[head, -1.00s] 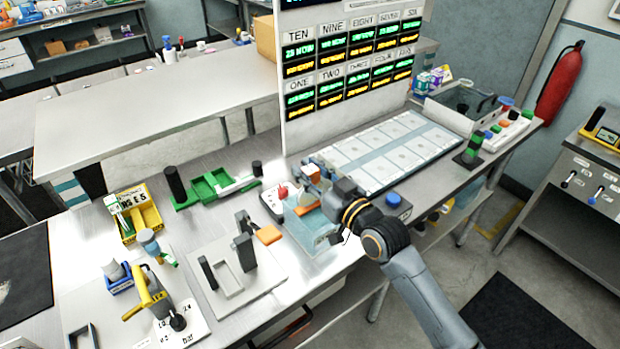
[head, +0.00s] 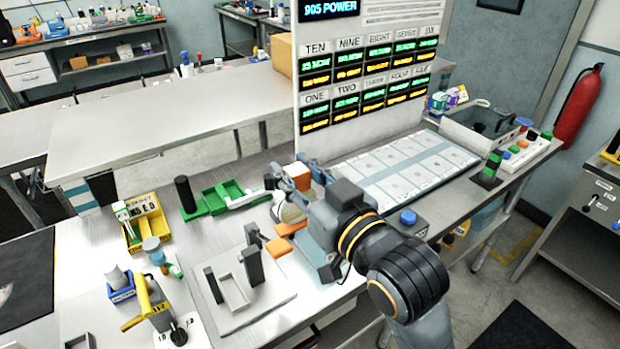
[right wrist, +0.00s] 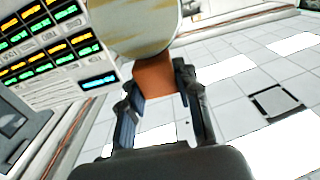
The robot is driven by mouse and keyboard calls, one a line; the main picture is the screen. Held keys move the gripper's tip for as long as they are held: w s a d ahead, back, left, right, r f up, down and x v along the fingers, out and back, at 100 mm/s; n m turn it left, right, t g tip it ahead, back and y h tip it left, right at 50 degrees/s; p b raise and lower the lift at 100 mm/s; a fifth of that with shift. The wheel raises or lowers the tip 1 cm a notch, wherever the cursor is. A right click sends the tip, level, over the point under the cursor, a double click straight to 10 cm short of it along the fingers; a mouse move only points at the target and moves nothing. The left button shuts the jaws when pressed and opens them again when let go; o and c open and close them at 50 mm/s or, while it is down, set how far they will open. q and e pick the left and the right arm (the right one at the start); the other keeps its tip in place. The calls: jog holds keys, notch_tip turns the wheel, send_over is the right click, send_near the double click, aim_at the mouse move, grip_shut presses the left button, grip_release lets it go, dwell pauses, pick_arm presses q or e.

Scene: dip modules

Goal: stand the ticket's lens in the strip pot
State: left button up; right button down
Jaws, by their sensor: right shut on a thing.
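My right gripper (head: 292,188) is shut on an orange-brown block (right wrist: 157,77), held between its two fingers in the right wrist view. A large pale round disc (right wrist: 135,25) with yellowish smears shows just beyond the block; it may be the lens, and I cannot tell if the two are joined. In the head view the pale round thing (head: 288,211) shows below the fingers, partly hidden by them. My left gripper is not in view. A yellow labelled bin (head: 152,228) and a blue labelled pot (head: 121,294) stand at left; I cannot tell which is the strip pot.
A grey stand (head: 232,318) with dark posts and an orange piece (head: 278,247) stands near my gripper. A display board (head: 385,112) rises at the back. A blue-capped box (head: 407,218) is right of my arm.

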jog(key=shift+s+r, duration=0.1)
jog(key=shift+s, duration=0.1)
jog(key=w+d+f+p, duration=0.4)
jog(key=w+f, duration=0.8)
jog(key=w, duration=0.1)
jog(key=shift+w+f, duration=0.15)
jog(key=shift+f, duration=0.15)
jog(key=shift+d, duration=0.1)
